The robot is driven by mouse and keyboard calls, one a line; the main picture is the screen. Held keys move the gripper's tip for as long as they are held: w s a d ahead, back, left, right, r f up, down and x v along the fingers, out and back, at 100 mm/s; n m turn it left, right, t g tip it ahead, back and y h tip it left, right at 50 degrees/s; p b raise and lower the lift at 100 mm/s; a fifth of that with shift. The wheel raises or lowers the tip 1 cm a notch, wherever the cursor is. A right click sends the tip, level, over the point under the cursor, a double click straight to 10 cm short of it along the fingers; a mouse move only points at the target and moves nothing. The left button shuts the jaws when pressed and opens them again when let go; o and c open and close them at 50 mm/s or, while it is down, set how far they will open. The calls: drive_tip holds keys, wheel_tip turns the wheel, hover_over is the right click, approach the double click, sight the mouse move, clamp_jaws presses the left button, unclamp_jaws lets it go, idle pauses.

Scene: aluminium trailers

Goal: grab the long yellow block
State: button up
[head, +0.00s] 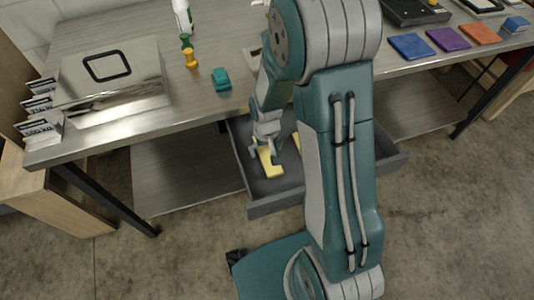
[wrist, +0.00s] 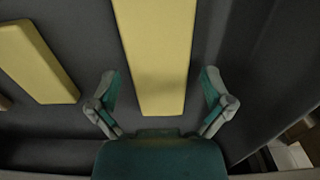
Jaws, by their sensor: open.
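A long yellow block (wrist: 157,50) lies on the dark drawer floor in the wrist view. It runs from the top edge down towards my gripper (wrist: 160,82). My gripper is open, with one finger on each side of the block's near end and a gap on both sides. A second yellow block (wrist: 38,62) lies tilted to the left, outside the fingers. In the head view my gripper (head: 265,152) is low inside the open drawer, over a yellow block (head: 271,168). Another yellow piece (head: 297,142) shows there, partly hidden by my arm.
The grey drawer (head: 275,203) is pulled out below the metal table (head: 215,105), and its walls surround my gripper. On the table are a metal box (head: 110,85), a teal block (head: 221,79) and coloured squares (head: 447,39). A drawer wall (wrist: 265,75) rises at right in the wrist view.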

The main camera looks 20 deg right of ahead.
drive_tip(key=c, duration=0.8)
drive_tip(key=shift+o, duration=0.2)
drive_tip(key=shift+r, duration=0.1)
